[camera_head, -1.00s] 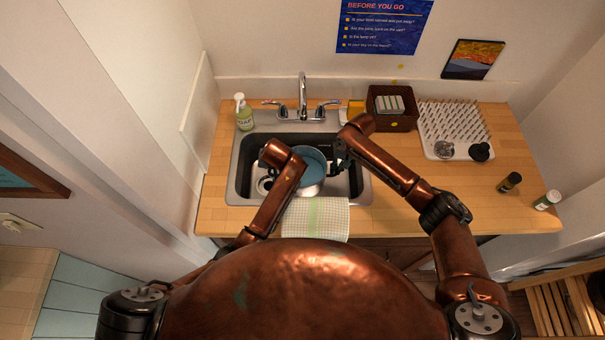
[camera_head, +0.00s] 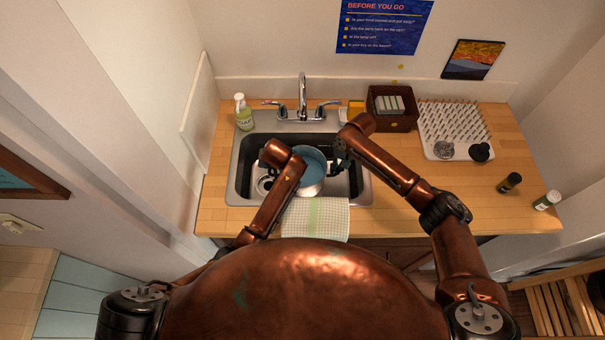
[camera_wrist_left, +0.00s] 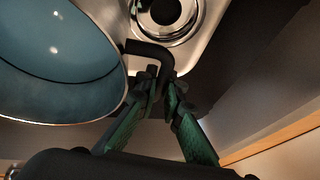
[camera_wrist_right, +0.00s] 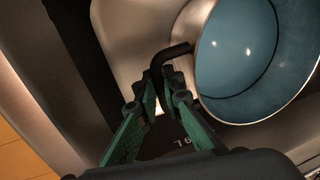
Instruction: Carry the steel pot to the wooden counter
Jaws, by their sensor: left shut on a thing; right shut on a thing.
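The steel pot (camera_head: 311,188), with a blue inside, is in or just over the sink basin, between my two grippers. Its blue interior fills the upper left of the left wrist view (camera_wrist_left: 55,60) and the upper right of the right wrist view (camera_wrist_right: 240,55). My left gripper (camera_wrist_left: 160,88) is shut on one black side handle. My right gripper (camera_wrist_right: 165,88) is shut on the opposite black handle; it also shows in the head view (camera_head: 341,152). The left fingers are hidden behind my arm in the head view. The wooden counter (camera_head: 440,205) surrounds the sink.
The sink (camera_head: 238,180) has a faucet (camera_head: 302,98) behind it and a checked towel (camera_head: 315,218) over its front edge. A soap bottle (camera_head: 243,112), brown basket (camera_head: 391,122) and white drying rack (camera_head: 430,146) stand around it. Two small bottles (camera_head: 509,183) (camera_head: 547,200) stand right.

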